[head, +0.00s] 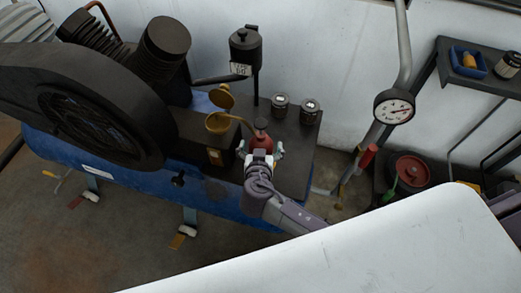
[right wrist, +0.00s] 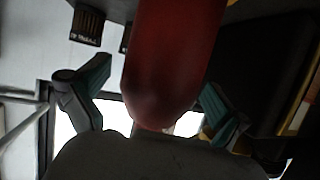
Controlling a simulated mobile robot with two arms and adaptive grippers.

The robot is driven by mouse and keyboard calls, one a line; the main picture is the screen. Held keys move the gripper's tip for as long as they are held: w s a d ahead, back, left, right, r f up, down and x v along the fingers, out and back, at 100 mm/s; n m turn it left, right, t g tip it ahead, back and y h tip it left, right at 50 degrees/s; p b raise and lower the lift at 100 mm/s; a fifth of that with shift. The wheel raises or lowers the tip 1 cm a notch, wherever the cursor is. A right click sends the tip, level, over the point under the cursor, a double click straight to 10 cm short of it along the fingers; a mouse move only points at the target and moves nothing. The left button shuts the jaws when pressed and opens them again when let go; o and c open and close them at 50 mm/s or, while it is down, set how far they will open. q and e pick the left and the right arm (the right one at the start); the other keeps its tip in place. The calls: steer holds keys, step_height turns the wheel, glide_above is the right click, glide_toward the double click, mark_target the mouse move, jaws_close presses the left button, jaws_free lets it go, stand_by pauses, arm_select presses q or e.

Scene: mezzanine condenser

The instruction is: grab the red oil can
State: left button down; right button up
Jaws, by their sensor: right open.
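In the right wrist view the can (right wrist: 170,60) fills the middle, between the open teal-padded fingers (right wrist: 157,105). A gap shows between the left finger and the can; the right finger is close, and I cannot tell whether it touches. My left gripper is not in view.
Two small dark cylinders (head: 280,105) (head: 310,110) stand behind the can to the right. A brass cup with an open lid (head: 218,122) is close on its left. A large black flywheel (head: 90,115) is farther left. A gauge (head: 394,107) on a pipe is at right.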

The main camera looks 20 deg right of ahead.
steer(key=shift+c, duration=0.2)
steer(key=c, duration=1.6)
steer(key=shift+r, duration=0.15)
steer(key=shift+c, duration=1)
